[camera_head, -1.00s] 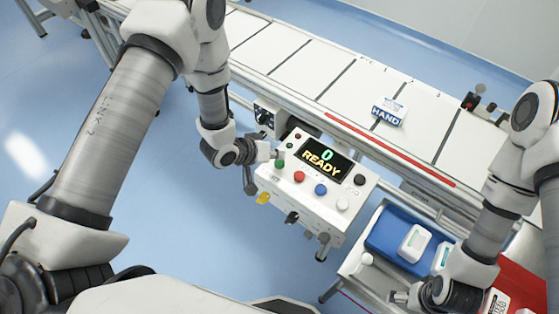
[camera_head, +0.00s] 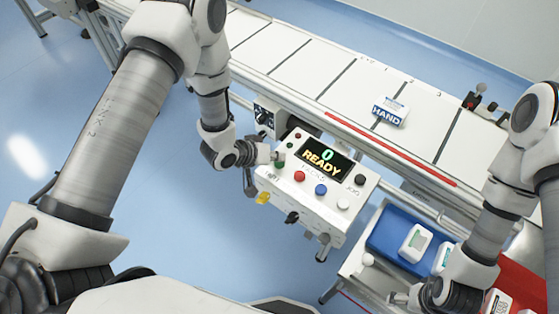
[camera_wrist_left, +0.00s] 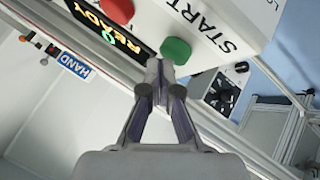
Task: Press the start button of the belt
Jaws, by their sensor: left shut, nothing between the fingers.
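The control box (camera_head: 315,200) has a dark display reading "0 READY" (camera_head: 322,161) and a row of coloured buttons. The green start button (camera_head: 279,165) is at the row's left end, partly hidden by my left gripper (camera_head: 277,156). In the left wrist view the green button (camera_wrist_left: 176,50) sits beside the word START. My left gripper (camera_wrist_left: 160,70) is shut and empty there, its tips right by the button's edge; I cannot tell whether they touch. My right gripper (camera_head: 400,297) is low at the right, too small to read.
Red (camera_head: 299,176), blue (camera_head: 321,189) and white (camera_head: 343,204) buttons sit close by on the box. The belt (camera_head: 300,65) runs behind, carrying a HAND packet (camera_head: 390,112). A blue tray (camera_head: 378,238) with white items stands at the lower right. Blue floor is clear at left.

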